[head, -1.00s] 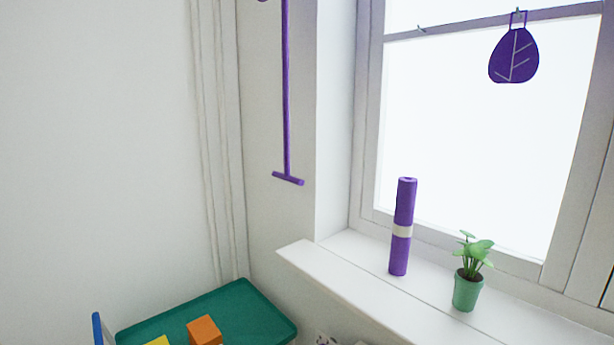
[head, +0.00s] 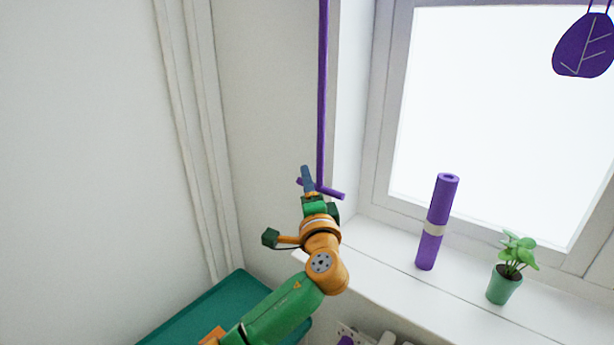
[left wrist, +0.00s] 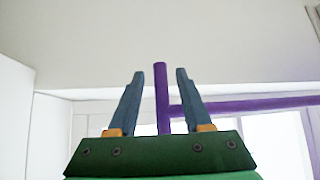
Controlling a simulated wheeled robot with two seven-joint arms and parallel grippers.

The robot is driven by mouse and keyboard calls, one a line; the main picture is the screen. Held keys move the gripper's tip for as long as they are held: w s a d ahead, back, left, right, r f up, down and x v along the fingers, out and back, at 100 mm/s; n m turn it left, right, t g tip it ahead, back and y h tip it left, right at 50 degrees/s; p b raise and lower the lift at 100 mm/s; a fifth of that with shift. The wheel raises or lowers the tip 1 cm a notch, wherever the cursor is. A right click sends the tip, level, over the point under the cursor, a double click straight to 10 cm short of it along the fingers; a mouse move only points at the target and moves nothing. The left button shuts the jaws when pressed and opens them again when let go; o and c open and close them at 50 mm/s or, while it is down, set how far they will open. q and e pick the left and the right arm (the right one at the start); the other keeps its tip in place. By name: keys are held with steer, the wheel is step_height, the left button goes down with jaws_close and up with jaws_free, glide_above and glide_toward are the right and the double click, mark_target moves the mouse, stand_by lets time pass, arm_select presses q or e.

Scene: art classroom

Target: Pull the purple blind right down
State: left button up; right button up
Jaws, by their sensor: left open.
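A purple pull rod (head: 323,90) hangs down the wall left of the window, with a short purple crossbar (head: 333,194) at its lower end. The blind itself is not in view. My left gripper (head: 309,180) is at the crossbar, fingers pointing up and away. In the left wrist view the gripper (left wrist: 160,80) is open, with the crossbar (left wrist: 162,85) between its two blue fingers. The rod (left wrist: 260,104) runs off to the right there, passing the right finger. Gaps seem to show on both sides of the bar. My right gripper is not in view.
A purple leaf ornament (head: 583,45) hangs before the window. A green table (head: 205,305) is below left.

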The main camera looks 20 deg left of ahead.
arm_select(q)
steer(key=shift+d+r, duration=0.2)
steer(key=shift+d, duration=0.25)
steer(key=shift+a+f, duration=0.1)
steer(key=shift+a, duration=0.2)
steer(key=shift+c, duration=1.1)
steer(key=shift+a, duration=0.1)
jaws_close()
steer(key=shift+f, duration=0.1)
